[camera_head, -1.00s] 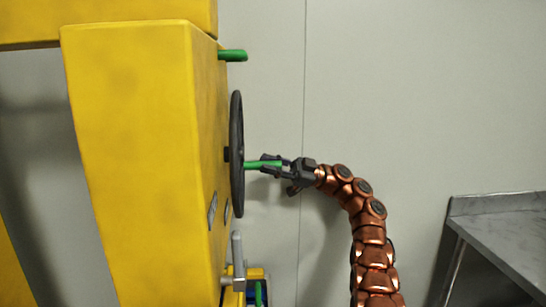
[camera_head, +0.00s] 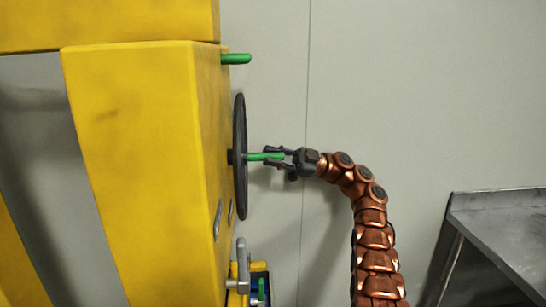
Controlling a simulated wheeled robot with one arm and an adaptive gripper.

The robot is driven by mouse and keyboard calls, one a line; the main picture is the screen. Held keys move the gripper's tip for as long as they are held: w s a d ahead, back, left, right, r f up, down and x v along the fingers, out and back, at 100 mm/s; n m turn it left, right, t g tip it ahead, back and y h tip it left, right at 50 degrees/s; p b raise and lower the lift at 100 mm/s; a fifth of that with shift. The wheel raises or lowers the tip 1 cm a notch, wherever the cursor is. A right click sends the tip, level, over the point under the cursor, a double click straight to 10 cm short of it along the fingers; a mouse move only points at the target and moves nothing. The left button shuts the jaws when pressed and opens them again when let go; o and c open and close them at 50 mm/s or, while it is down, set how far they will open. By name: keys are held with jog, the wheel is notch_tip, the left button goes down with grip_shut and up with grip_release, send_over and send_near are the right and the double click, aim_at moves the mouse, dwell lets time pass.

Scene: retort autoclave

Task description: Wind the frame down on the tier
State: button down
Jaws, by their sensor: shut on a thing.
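The yellow frame (camera_head: 140,160) fills the left of the view, with a tall post and a beam (camera_head: 110,22) across its top. A black handwheel (camera_head: 240,130) stands edge-on at the post's right side. A green handle (camera_head: 262,157) sticks out to the right from the wheel. My gripper (camera_head: 275,156) is shut on this green handle, and its fingers lie above and below it. The wheel's face is hidden by the edge-on angle. I cannot make out the tier.
A second green peg (camera_head: 236,59) juts from the frame above the wheel. A grey lever (camera_head: 242,265) stands below it, near a blue and green part (camera_head: 260,285). A steel table (camera_head: 500,235) is at the right. A plain wall (camera_head: 400,90) is behind.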

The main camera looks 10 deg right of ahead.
jog(key=c, duration=1)
grip_release()
jog(key=shift+o, duration=0.2)
jog(key=shift+f, duration=0.1)
